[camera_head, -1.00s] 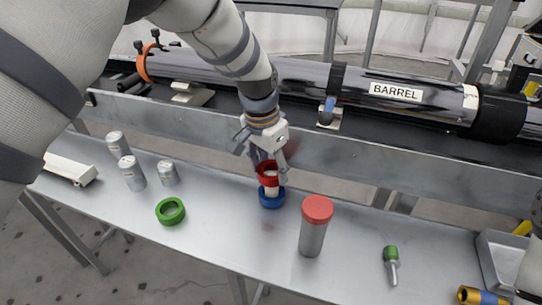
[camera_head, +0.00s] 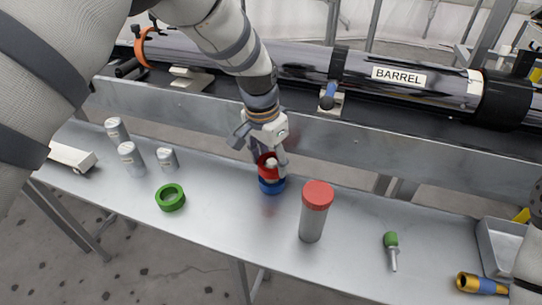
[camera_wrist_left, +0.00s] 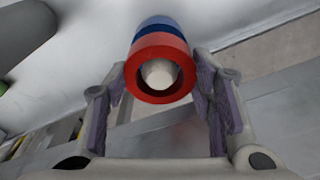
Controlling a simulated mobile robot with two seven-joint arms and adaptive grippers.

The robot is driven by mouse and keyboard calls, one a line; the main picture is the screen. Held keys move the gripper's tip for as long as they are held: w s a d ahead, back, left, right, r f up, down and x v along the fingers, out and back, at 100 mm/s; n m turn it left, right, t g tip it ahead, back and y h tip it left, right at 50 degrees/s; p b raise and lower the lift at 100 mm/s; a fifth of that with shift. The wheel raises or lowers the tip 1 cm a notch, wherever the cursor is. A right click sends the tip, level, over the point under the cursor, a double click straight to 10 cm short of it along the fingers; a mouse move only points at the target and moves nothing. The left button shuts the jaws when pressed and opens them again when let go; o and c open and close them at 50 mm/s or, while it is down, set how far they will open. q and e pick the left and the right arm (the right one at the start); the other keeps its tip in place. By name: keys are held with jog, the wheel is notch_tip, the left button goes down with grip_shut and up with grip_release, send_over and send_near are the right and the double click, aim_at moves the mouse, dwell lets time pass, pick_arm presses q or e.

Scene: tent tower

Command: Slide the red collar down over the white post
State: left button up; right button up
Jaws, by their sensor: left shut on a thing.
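The red collar (camera_head: 267,172) is around the white post, low on it, just above a blue ring (camera_head: 271,187) on the table. The white post (camera_wrist_left: 158,73) shows in the left wrist view as a rounded tip inside the red collar (camera_wrist_left: 160,95), with the blue ring (camera_wrist_left: 157,30) beyond. In the head view the fingers partly hide the collar and post. My right gripper is out of view.
A red-capped grey cylinder (camera_head: 314,215) stands close to the right. A green ring (camera_head: 171,198) and several small cans (camera_head: 131,158) are to the left. A green-handled tool (camera_head: 391,247) lies farther right. The BARREL tube (camera_head: 398,76) runs behind.

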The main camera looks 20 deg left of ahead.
pick_arm(q)
jog(key=shift+f, duration=1.05)
jog(key=shift+f, duration=0.1)
jog(key=o, duration=1.3)
jog(key=r, duration=0.4)
jog(key=s+r, duration=0.1)
jog(key=r, duration=0.7)
jog(key=shift+s+a, duration=0.35)
jog(key=shift+a, duration=0.05)
jog(key=shift+f, duration=0.1)
